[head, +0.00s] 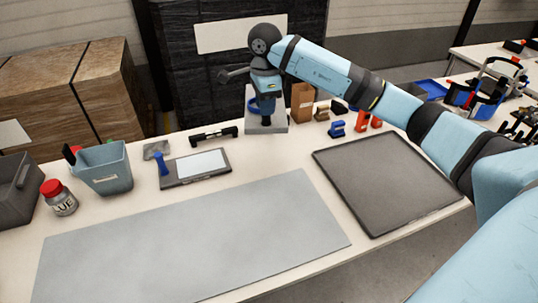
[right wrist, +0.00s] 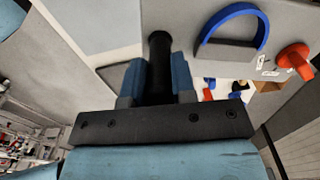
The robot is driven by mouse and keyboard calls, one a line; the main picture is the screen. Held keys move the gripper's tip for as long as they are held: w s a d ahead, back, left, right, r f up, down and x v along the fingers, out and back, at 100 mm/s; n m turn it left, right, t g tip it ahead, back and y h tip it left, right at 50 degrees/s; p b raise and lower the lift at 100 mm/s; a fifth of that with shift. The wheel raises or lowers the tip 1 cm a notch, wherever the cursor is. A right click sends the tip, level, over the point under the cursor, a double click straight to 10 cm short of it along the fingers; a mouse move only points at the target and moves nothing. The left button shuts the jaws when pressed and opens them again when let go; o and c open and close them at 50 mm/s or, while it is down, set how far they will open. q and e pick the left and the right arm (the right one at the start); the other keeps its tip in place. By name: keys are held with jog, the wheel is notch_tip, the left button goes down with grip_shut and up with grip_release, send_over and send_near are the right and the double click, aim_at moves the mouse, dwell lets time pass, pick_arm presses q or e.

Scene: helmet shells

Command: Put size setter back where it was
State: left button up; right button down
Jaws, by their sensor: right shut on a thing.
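My right gripper (head: 266,103) points down at the back of the table, in front of a grey stand (head: 250,97). It is shut on a black rod-like piece (right wrist: 160,48), which I take to be the size setter; in the right wrist view the piece sits upright between the blue fingers. A blue hoop (right wrist: 232,12) on the stand is beside it, and partly shows behind the gripper in the head view. The gripper hides much of the held piece in the head view, so I cannot tell whether it touches the stand's base. My left gripper is not in view.
A black bar tool (head: 214,136), a tablet-like panel (head: 197,168), a blue-grey bin (head: 106,170) and a red-lidded jar (head: 59,199) stand left. Blue and red pieces (head: 337,129) and a brown box (head: 302,103) stand right. The grey mat (head: 190,245) and dark tray (head: 385,180) are clear.

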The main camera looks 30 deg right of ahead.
jog(key=shift+d+m, duration=0.25)
jog(key=shift+m, duration=0.05)
notch_tip(320, 180, down, 20)
jog(key=shift+r+p, duration=0.15)
jog(key=shift+p, duration=0.3)
jog(key=shift+f+b, duration=0.3)
jog(key=c, duration=1)
grip_release()
jog(key=shift+o, duration=0.3)
